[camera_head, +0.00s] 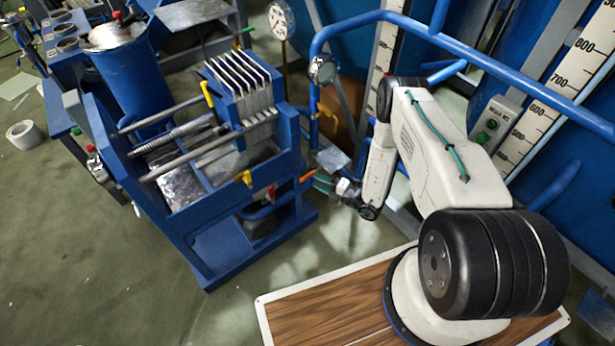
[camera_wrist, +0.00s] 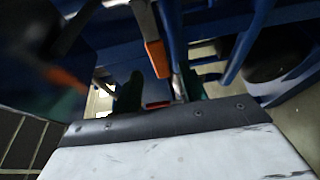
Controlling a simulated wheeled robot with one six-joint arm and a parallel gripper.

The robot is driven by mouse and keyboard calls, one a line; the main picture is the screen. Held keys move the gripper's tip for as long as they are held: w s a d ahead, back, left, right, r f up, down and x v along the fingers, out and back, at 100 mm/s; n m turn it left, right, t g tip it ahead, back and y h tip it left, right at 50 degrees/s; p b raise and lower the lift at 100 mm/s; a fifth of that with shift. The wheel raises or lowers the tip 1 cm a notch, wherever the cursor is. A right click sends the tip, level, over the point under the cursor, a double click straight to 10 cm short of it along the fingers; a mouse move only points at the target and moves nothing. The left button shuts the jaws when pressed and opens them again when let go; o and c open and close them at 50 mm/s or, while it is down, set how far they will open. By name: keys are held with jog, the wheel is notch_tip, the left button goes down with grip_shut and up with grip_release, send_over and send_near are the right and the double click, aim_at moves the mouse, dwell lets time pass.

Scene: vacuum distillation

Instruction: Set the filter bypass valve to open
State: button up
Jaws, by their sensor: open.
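The blue filter press frame (camera_head: 215,215) carries several small coloured valve handles. An orange handle (camera_head: 308,176) is at its right end, close to my gripper (camera_head: 321,184). A red handle (camera_head: 271,191) and a yellow handle (camera_head: 247,178) sit along its front side. No label shows which one is the filter bypass valve. In the wrist view, a metal lever with an orange tip (camera_wrist: 157,58) is just ahead of my gripper (camera_wrist: 161,88). Its dark green fingers stand apart. I cannot tell whether they touch the lever.
Another yellow handle (camera_head: 208,93) stands at the press plates (camera_head: 245,90). A blurred orange part (camera_wrist: 65,80) is at the left of the wrist view. Blue railing (camera_head: 470,52) and tanks with scales are behind my arm. The green floor (camera_head: 90,270) at left is mostly clear.

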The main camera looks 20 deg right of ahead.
aim_at(309, 177)
jog(key=shift+x, duration=2.75)
grip_shut()
